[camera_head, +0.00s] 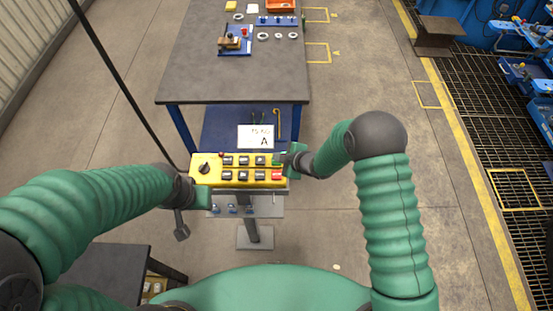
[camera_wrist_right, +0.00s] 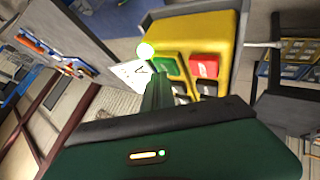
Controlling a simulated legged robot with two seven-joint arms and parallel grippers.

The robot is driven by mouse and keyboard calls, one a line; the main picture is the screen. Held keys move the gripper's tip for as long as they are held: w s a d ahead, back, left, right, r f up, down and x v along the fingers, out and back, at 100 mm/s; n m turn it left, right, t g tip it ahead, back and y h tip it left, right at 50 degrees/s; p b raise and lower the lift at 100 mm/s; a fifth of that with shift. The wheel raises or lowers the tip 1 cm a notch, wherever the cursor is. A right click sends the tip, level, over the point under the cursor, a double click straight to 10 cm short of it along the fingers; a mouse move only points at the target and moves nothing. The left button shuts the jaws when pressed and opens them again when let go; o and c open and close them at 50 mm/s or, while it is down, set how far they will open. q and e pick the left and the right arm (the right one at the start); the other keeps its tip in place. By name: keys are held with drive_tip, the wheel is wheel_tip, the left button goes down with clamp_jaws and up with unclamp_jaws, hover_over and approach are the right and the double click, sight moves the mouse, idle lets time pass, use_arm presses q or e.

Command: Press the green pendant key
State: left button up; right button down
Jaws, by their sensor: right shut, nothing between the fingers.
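The yellow pendant box (camera_head: 229,184) lies across the middle of the head view, with a dark knob at its left and two rows of keys. The green key (camera_head: 277,160) is at its upper right, above the red key (camera_head: 277,175), and partly covered by my gripper. In the right wrist view the green key (camera_wrist_right: 168,66) shows beside the red key (camera_wrist_right: 204,67). My right gripper (camera_wrist_right: 158,78) is shut and empty, its tips at the green key's near edge; contact cannot be told. My left gripper (camera_head: 197,194) is at the box's left end, its fingers unclear.
A grey worktable (camera_head: 230,70) with parts on top stands beyond the pendant. A white sheet marked A (camera_head: 256,137) is at its near side. A black cable (camera_head: 125,85) slants down to the box's left. A pale glowing spot (camera_wrist_right: 146,49) shows by the green key.

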drive_tip(key=shift+r+p, duration=0.55)
drive_tip(key=shift+r, duration=0.3)
wheel_tip(320, 180, up, 5)
drive_tip(key=p, duration=0.3)
drive_tip(key=shift+p, duration=0.3)
